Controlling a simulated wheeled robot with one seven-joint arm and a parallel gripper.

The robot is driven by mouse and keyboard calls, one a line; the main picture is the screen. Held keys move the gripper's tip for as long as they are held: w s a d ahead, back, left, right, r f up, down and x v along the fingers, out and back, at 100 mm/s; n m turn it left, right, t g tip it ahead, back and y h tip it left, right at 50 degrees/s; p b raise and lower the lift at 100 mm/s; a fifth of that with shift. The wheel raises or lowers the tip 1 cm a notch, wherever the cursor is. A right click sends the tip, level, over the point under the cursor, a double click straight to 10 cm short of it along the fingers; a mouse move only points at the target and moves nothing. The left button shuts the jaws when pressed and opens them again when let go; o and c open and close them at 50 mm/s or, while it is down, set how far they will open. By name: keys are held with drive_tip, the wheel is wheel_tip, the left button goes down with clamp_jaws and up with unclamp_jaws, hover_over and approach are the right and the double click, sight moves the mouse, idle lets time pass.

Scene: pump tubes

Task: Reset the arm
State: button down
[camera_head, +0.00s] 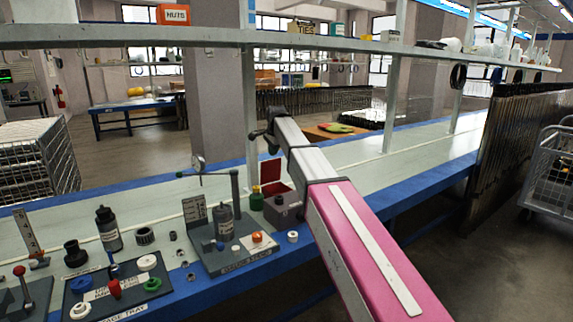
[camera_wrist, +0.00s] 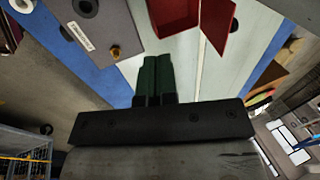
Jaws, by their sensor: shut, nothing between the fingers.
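My arm (camera_head: 330,205) reaches from the lower right over the bench in the head view, with its pink and silver links. My gripper (camera_head: 268,140) is at its far end, dark and small, above the bench. In the wrist view, my gripper (camera_wrist: 157,62) shows as two dark green fingers side by side, shut with nothing between them. Below them in the wrist view is the bench top (camera_wrist: 130,65). A red open box (camera_wrist: 180,14) lies just beyond the fingertips in that picture; it also shows in the head view (camera_head: 271,174).
The bench holds a grey pump stand (camera_head: 235,258), a dark parts tray (camera_head: 120,290), a black bottle (camera_head: 108,230) and several small fittings. A shelf (camera_head: 120,36) on posts runs above the bench. The bench right of my arm is mostly clear. A wire cart (camera_head: 550,180) stands at right.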

drive_tip(key=s+d+f+n, duration=0.1)
drive_tip(key=s+d+f, duration=0.3)
drive_tip(key=f, duration=0.3)
drive_tip(key=s+d+f+n+g, duration=0.1)
drive_tip(key=s+d+f+n, duration=0.1)
drive_tip(key=s+d+f, duration=0.3)
drive_tip(key=s+d+f+n, duration=0.2)
drive_tip(key=s+d+f, duration=0.3)
drive_tip(key=f, duration=0.6)
drive_tip(key=shift+s+d+g+h, duration=0.2)
drive_tip(key=shift+s+g+h, duration=0.15)
drive_tip(key=shift+s, duration=0.6)
drive_tip(key=s+d+f+n, duration=0.2)
drive_tip(key=s+d+f, duration=0.1)
drive_tip(key=s, duration=0.4)
drive_tip(key=s+d+f+n+g, duration=0.1)
drive_tip(key=s+d+f+n, duration=0.1)
drive_tip(key=s+f, duration=0.4)
drive_tip(key=s+d+f+n, duration=0.2)
drive_tip(key=s+d+f, duration=0.3)
drive_tip(key=s, duration=0.4)
drive_tip(key=shift+g, duration=0.35)
